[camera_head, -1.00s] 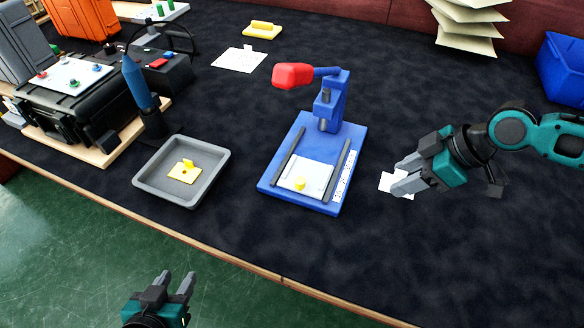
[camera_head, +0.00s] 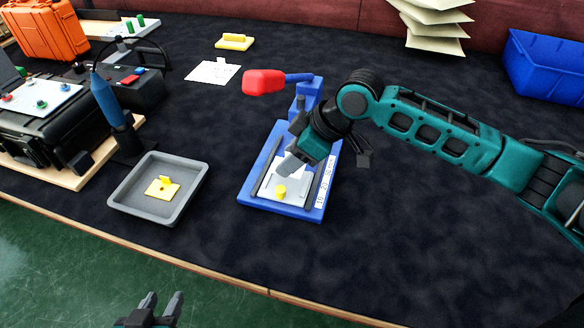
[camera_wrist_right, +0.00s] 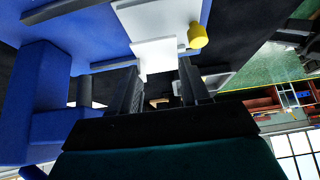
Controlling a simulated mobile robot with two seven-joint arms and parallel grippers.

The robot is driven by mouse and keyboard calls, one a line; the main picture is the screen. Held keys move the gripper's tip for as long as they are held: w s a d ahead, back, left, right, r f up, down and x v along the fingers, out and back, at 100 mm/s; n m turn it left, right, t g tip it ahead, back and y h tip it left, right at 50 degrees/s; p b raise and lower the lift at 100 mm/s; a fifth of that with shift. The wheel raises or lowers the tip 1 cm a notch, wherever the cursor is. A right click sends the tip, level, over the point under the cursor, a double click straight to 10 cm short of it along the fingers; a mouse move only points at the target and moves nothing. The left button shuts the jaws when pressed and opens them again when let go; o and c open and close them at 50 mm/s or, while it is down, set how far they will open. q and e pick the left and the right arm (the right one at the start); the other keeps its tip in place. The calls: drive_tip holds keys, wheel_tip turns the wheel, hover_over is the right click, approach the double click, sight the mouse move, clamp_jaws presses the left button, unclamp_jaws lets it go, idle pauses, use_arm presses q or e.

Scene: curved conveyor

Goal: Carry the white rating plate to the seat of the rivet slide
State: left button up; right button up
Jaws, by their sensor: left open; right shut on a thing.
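The rivet slide is a blue base (camera_head: 252,196) with two dark rails, a red-handled press at its back and a white carriage (camera_head: 293,194) with a yellow knob (camera_head: 280,191) between the rails. My right gripper (camera_head: 286,168) is over the carriage, its fingers pointing down and left. It is shut on the white rating plate (camera_wrist_right: 155,54), which shows at the fingertips in the right wrist view, close to the carriage (camera_wrist_right: 160,16). I cannot tell whether the plate touches the carriage. My left gripper (camera_head: 160,305) is open and empty at the bottom edge, off the table.
The red press handle (camera_head: 264,82) juts left behind my right gripper. A grey tray (camera_head: 122,197) with a yellow plate (camera_head: 162,188) stands to the left. A blue bottle (camera_head: 107,100) and black case stand further left. A blue bin (camera_head: 545,68) is back right. The right table area is clear.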

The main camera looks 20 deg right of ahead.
wheel_tip(320, 180, down, 4)
drive_tip(key=shift+r+b, duration=0.15)
drive_tip(key=shift+b, duration=0.35)
drive_tip(key=shift+r, duration=0.1)
drive_tip(key=o, duration=0.8)
drive_tip(key=shift+c, duration=0.2)
drive_tip(key=p+v, duration=0.2)
drive_tip(key=v, duration=1)
